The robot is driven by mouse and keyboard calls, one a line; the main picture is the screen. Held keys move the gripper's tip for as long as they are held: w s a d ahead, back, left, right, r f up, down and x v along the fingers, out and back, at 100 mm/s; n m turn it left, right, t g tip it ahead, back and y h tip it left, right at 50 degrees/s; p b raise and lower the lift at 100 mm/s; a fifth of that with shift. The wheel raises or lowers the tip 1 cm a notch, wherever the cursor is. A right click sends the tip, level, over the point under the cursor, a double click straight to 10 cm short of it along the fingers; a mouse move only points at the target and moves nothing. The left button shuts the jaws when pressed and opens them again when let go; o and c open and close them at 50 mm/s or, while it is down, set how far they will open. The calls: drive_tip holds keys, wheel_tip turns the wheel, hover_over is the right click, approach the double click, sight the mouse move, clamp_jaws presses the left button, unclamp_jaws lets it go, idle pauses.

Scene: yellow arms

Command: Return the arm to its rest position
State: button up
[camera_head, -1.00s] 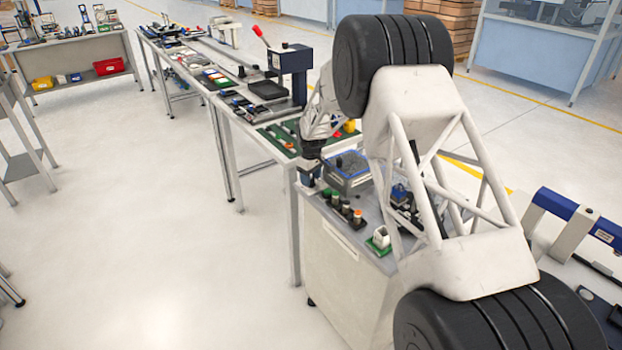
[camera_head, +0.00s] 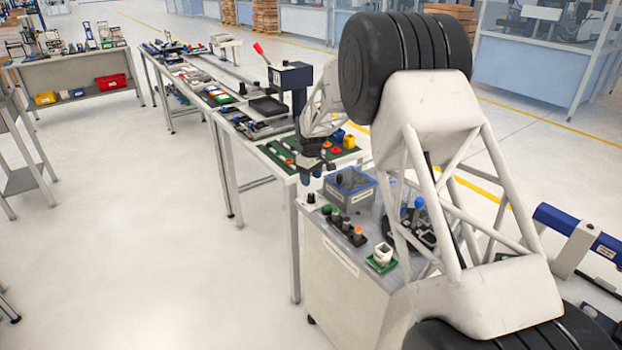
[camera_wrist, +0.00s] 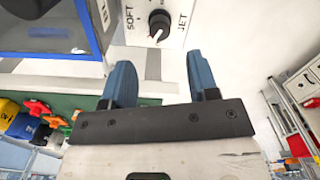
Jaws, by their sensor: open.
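My gripper (camera_head: 311,169) is raised over the left back corner of the near cabinet, beside the blue-rimmed box. In the wrist view my gripper (camera_wrist: 160,80) has its two blue fingers spread apart with nothing between them. A panel with a black knob (camera_wrist: 159,22) and the words SOFT and JET lies beyond the fingertips. In the head view my white lattice arm covers part of the cabinet top.
The blue-rimmed box (camera_head: 348,187) stands close to my gripper. A row of colored-top pieces (camera_head: 343,226) and a white cup on a green base (camera_head: 382,257) stand on the cabinet (camera_head: 340,275). A green mat (camera_head: 283,160) lies on the bench behind.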

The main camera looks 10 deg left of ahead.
drive_tip(key=shift+r, duration=0.1)
drive_tip(key=shift+s+d+r, duration=0.1)
drive_tip(key=shift+d+r, duration=0.15)
drive_tip(key=shift+r, duration=0.05)
drive_tip(key=s+d+r+m+t, duration=0.1)
drive_tip(key=s+d+r+m, duration=0.5)
drive_tip(key=s+d+r, duration=1.7)
drive_tip(key=s+d+m, duration=0.2)
drive_tip(key=s+d, duration=0.2)
drive_tip(key=s, duration=0.8)
drive_tip(key=s+d+f+m+t, duration=0.1)
drive_tip(key=s+d, duration=0.3)
drive_tip(key=s, duration=0.8)
drive_tip(key=s+d+m, duration=0.3)
drive_tip(key=s+d, duration=0.1)
drive_tip(key=s, duration=0.9)
drive_tip(key=shift+d+f+t, duration=0.2)
drive_tip(key=shift+f+t, duration=0.1)
drive_tip(key=shift+o, duration=0.2)
drive_tip(key=shift+w, duration=0.15)
